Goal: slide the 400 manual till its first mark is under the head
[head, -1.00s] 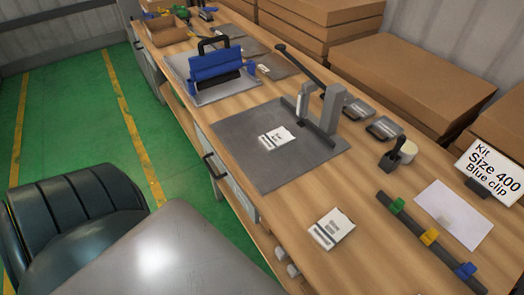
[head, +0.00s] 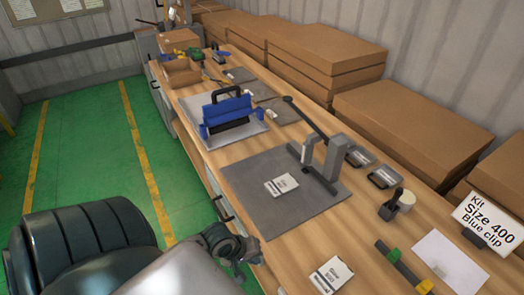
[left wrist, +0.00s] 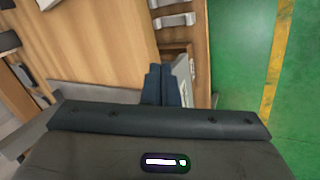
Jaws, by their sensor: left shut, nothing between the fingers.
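A white manual (head: 281,186) lies flat on the grey mat (head: 245,195), left of and apart from the grey upright head device (head: 326,160) with its long black lever. A second white manual (head: 331,274) lies on the bare wood nearer me. The small print on both is too blurred to tell which is the 400. My left gripper (head: 237,246) is by the bench's front edge, clear of both manuals. In the left wrist view its dark fingers (left wrist: 161,85) are together and empty. My right gripper does not show.
A blue press (head: 228,112) stands farther along the bench (head: 300,235). A sign (head: 487,222) reads Kit Size 400 Blue clip. A clip rail (head: 410,270) and a white sheet (head: 447,260) lie at right. Cardboard boxes line the back.

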